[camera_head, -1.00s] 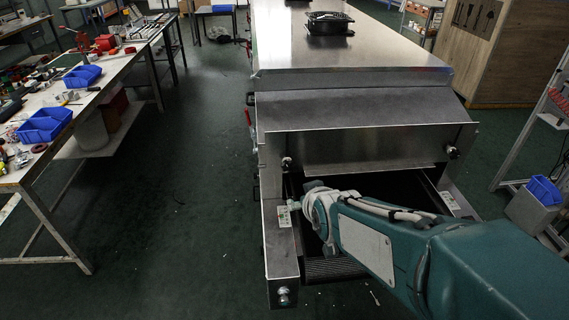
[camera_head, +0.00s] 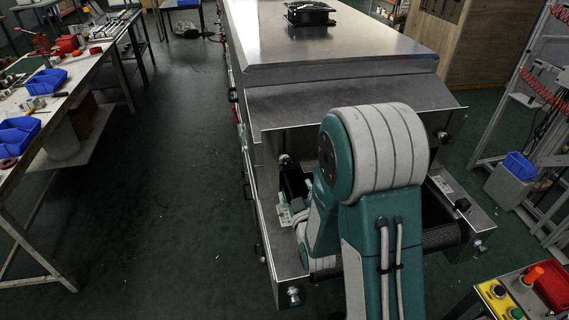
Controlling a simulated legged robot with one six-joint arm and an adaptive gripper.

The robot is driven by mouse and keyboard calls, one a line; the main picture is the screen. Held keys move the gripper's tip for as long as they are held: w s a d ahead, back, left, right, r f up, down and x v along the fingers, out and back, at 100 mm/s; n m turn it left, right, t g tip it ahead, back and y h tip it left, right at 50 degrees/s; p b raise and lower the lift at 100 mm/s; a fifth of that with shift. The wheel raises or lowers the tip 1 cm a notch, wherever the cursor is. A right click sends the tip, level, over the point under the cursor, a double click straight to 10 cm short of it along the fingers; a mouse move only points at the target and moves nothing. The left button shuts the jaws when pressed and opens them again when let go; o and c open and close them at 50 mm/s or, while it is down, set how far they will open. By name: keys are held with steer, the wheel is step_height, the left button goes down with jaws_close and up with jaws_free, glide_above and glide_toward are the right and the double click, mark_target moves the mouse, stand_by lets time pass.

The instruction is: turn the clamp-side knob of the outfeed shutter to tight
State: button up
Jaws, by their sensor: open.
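The outfeed end of the metal dryer has a sloped hood with a shutter plate (camera_head: 300,143) under it. A round knob (camera_head: 284,161) sits at the shutter's left edge, and another knob (camera_head: 444,137) at its right edge. I cannot tell which is the clamp-side knob, nor how tight either is. My arm rises in front of the opening and covers much of the shutter. Its wrist end is low at the left side rail, below the left knob.
A control box (camera_head: 519,298) with buttons is at lower right. A workbench (camera_head: 40,125) with blue bins is on the left. The floor between bench and dryer is clear.

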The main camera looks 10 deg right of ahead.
mark_target(287, 166)
steer(key=w, duration=0.9)
steer(key=shift+w+a, duration=0.2)
steer(key=shift+w, duration=0.1)
steer(key=shift+w+d, duration=0.2)
steer(key=shift+w, duration=0.25)
steer(key=c, duration=1.1)
